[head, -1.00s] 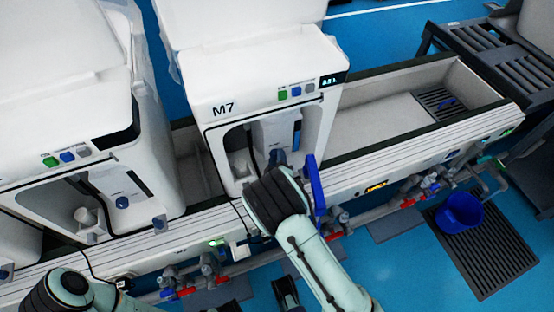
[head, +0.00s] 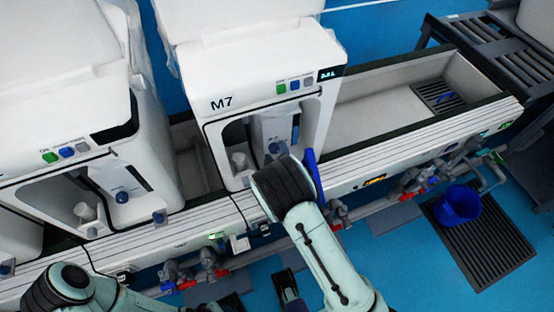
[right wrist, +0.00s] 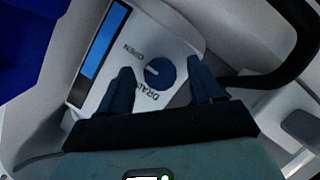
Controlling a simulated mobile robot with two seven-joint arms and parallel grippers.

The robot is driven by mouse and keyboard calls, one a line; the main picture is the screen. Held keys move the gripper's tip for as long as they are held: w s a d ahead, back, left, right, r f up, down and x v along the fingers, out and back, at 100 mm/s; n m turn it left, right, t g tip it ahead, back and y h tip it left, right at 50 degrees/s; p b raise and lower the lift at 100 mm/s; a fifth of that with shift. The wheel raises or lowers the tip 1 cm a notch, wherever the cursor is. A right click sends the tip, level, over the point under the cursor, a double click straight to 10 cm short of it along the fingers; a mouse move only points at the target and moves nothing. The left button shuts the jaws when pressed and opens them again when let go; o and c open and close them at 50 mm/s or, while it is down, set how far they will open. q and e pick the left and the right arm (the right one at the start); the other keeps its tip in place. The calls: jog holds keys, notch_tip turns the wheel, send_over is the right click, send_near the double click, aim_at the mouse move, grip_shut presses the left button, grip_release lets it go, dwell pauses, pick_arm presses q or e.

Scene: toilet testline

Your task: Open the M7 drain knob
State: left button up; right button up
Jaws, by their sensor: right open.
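The M7 machine (head: 222,104) stands mid-view in the head view, with an open recess in its front. The drain knob (right wrist: 160,74) is a round, dark blue dial with a white pointer mark, on a white panel lettered OPEN and DRAIN. My right gripper (right wrist: 159,67) is open, one finger on either side of the knob in the picture. I cannot tell whether the fingers touch it. In the head view my right arm hides the gripper.
A blue upright bar (head: 312,172) stands right of my right wrist, close to the machine front. A neighbouring white machine (head: 160,180) is at left. Pipes with red valves (head: 205,270) run below the bench. A blue bucket (head: 457,204) stands on a floor grate at right.

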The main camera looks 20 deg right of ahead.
jog(key=p+v, duration=0.1)
jog(key=v, duration=1.2)
jog(key=shift+p, duration=0.3)
